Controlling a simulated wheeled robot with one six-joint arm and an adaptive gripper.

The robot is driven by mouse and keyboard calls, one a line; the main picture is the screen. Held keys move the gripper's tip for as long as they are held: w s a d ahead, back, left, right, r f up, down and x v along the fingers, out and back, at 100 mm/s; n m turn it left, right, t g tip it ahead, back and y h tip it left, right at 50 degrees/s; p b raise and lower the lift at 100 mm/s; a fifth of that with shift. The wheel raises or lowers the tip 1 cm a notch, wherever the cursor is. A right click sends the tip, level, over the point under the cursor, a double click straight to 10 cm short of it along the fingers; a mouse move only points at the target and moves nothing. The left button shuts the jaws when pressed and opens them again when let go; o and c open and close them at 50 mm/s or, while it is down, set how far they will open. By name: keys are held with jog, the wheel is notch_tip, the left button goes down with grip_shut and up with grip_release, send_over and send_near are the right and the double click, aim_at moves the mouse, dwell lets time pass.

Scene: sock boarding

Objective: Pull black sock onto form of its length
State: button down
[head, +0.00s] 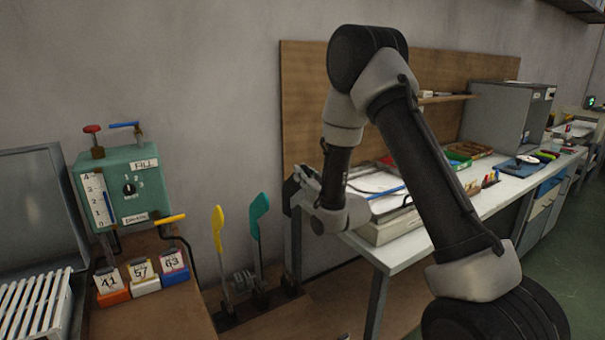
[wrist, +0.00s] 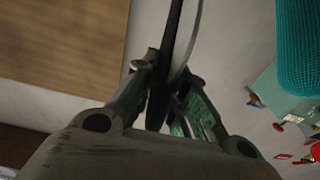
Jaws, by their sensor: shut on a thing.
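A teal foot-shaped form (head: 259,218) and a yellow one (head: 218,232) stand upright on a low base left of the bench. The top of the teal form (wrist: 298,45) fills the upper right of the wrist view. My gripper (wrist: 162,85) is shut on a thin, dark strip that looks like the black sock (wrist: 172,35), seen edge-on and running upward from the fingers. A pale strip lies beside it. In the head view my gripper (head: 297,187) is just right of the teal form, apart from it.
A green control box (head: 120,185) with levers stands at left, above number cards 41, 57 and 63. A slatted rack (head: 35,310) is at far left. The white bench (head: 400,255) with trays and a brown backboard (head: 305,95) is at right.

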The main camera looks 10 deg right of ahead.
aim_at(297, 184)
jog(key=shift+f, duration=2.55)
jog(key=c, duration=1.4)
grip_release()
